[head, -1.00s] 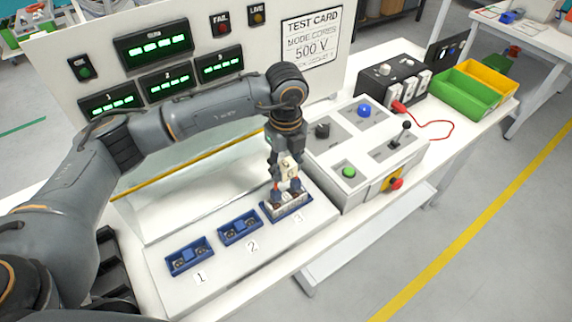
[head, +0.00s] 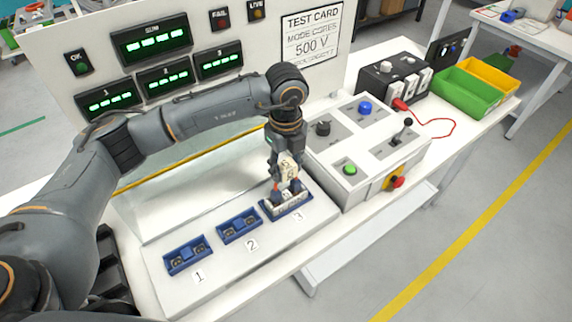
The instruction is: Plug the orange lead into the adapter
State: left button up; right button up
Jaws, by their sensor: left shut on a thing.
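A red-orange lead (head: 440,121) lies in a loose loop on the bench at the right. Its red plug end (head: 399,104) is at the front of a black box (head: 386,79) with white sockets; I cannot tell whether it is seated. Which thing is the adapter is not clear. My left gripper (head: 287,193) points down over the blue holder numbered 3 (head: 272,214). It is shut on a small pale part (head: 292,204) in that holder, mostly hidden by the fingers. My right gripper is out of view.
Blue holders 1 (head: 187,255) and 2 (head: 239,226) sit left of it on the white plate. A grey control box (head: 350,180) with buttons and a lever stands close to its right. Green (head: 467,98) and yellow (head: 497,82) bins are farther right. A display panel (head: 180,25) rises behind.

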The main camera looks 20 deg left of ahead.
pick_arm(q)
jog(key=shift+f+b, duration=0.85)
jog(key=shift+f, duration=0.25)
jog(key=o, duration=1.3)
jog(key=shift+r, duration=0.1)
notch_tip(320, 180, up, 12)
jog(key=shift+f, duration=0.15)
notch_tip(320, 180, up, 11)
jog(key=p, duration=0.6)
jog(key=shift+p, duration=0.3)
